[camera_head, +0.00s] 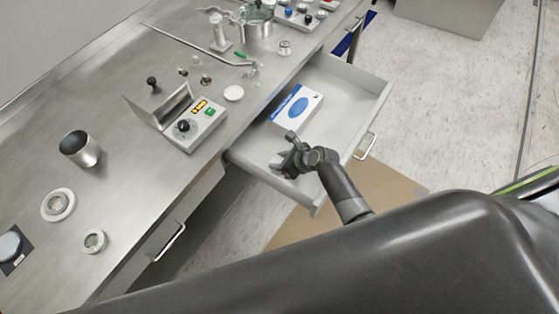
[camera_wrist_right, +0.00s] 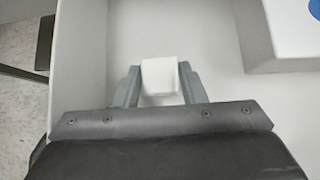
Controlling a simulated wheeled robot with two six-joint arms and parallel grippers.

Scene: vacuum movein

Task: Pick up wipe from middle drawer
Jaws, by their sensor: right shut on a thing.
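The middle drawer (camera_head: 345,88) is pulled out from the bench, with light grey walls and floor. My right gripper (camera_head: 283,163) is inside its near end, low over the drawer floor. In the right wrist view my right gripper (camera_wrist_right: 160,85) has its two fingers on either side of a small white wipe (camera_wrist_right: 160,76) and is shut on it. In the head view the wipe is mostly hidden by the gripper. A white box with a blue oval (camera_head: 297,108) lies farther back in the drawer, apart from the gripper. My left gripper is not in view.
The steel bench (camera_head: 130,190) runs along the left, holding a control box (camera_head: 195,123), a metal beaker (camera_head: 80,149) and several small parts. A closed drawer handle (camera_head: 168,242) is below its edge. Open floor (camera_head: 450,100) lies right of the drawer.

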